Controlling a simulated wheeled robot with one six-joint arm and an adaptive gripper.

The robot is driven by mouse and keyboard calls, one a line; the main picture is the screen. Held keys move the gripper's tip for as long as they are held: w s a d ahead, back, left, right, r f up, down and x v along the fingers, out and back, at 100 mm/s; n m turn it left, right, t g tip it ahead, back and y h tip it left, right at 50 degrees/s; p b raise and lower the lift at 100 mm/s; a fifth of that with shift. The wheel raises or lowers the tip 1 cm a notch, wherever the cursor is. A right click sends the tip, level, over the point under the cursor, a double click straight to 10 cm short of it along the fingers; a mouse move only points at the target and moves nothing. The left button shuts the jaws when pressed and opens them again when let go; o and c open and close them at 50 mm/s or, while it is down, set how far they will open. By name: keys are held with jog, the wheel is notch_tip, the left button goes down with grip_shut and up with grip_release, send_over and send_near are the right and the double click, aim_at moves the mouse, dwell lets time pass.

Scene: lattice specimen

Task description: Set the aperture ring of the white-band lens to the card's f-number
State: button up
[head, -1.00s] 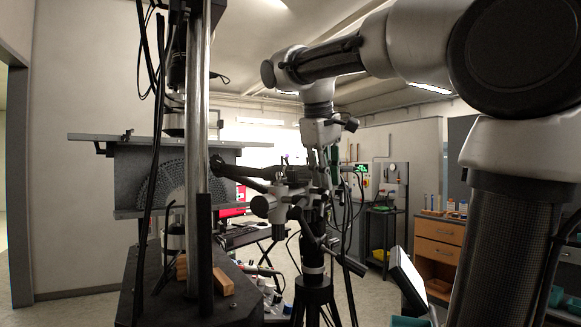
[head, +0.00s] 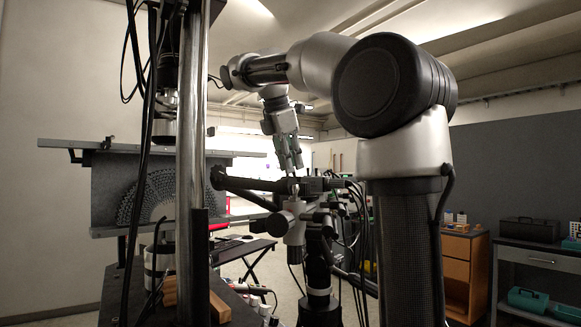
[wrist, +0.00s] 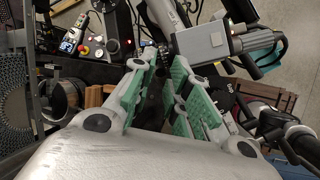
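My gripper (head: 290,160) points down above a dark horizontal lens-like tube on a tripod-mounted camera rig (head: 293,217). The wrist view shows its green-padded fingers (wrist: 160,66) apart. Dark parts show between and beyond the fingers, and I cannot tell whether they touch anything. The rig's dark tube (head: 250,184) reaches left toward the speckled plate and ends in a wider black ring. A grey camera-like box (wrist: 203,43) lies beyond the right finger in the wrist view. I cannot make out a white band, an aperture ring or a card with an f-number.
A testing frame with a steel column (head: 193,130) and a grey speckled lattice plate (head: 150,185) stands at left. Cables hang around the rig. A control box with a red button (wrist: 98,40) and wooden blocks (wrist: 95,97) show in the wrist view. A drawer cabinet (head: 462,265) stands right.

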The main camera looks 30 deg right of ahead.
jog(key=shift+x, duration=0.8)
grip_shut()
jog(key=shift+w+d+r+g+y, duration=0.2)
jog(key=shift+d+g+y, duration=0.2)
jog(key=shift+y, duration=0.2)
jog(key=shift+w+d+g+y, duration=0.1)
jog(key=shift+d+g+y, duration=0.15)
jog(key=shift+y, duration=0.45)
